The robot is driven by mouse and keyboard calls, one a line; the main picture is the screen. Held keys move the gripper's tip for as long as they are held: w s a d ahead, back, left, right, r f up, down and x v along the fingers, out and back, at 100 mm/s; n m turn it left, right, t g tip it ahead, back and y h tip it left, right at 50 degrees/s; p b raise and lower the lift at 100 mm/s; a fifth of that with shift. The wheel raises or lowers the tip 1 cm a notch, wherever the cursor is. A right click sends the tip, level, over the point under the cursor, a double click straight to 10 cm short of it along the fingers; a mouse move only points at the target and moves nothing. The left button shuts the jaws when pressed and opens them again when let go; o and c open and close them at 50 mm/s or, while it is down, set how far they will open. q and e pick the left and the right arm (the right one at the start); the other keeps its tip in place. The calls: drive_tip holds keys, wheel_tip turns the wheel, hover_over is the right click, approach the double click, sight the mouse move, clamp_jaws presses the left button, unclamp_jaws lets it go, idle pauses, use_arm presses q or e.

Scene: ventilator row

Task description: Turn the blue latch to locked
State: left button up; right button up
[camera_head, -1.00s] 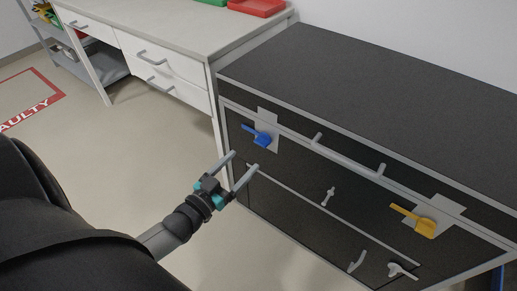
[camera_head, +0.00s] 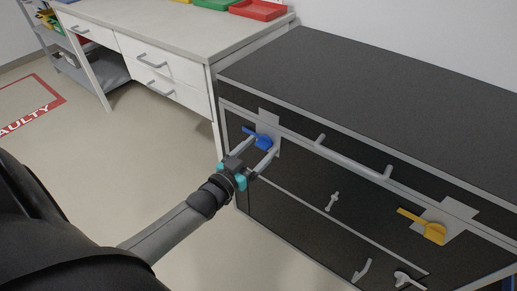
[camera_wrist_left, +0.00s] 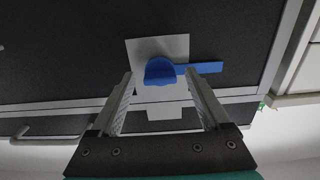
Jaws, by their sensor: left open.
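The blue latch (camera_head: 263,142) is on a light grey plate (camera_head: 269,119) at the upper left of the black cabinet's front. Its lever points left in the head view. In the left wrist view the latch (camera_wrist_left: 160,71) has a round hub with its lever pointing right, on the plate (camera_wrist_left: 143,47). My left gripper (camera_head: 262,145) is open, with its fingers pointing at the latch. In the left wrist view the hub lies between and just beyond the fingertips (camera_wrist_left: 160,76), and the lever passes beyond the right-hand finger. Contact cannot be told. My right gripper is not in view.
The black cabinet (camera_head: 370,95) also has a yellow latch (camera_head: 434,232), a long grey handle (camera_head: 350,158) and small grey handles lower down. A white drawer bench (camera_head: 180,50) with a red tray (camera_head: 258,9) stands to the left. The floor before them is clear.

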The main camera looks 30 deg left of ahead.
use_arm(q)
clamp_jaws()
idle(0.5)
idle(0.8)
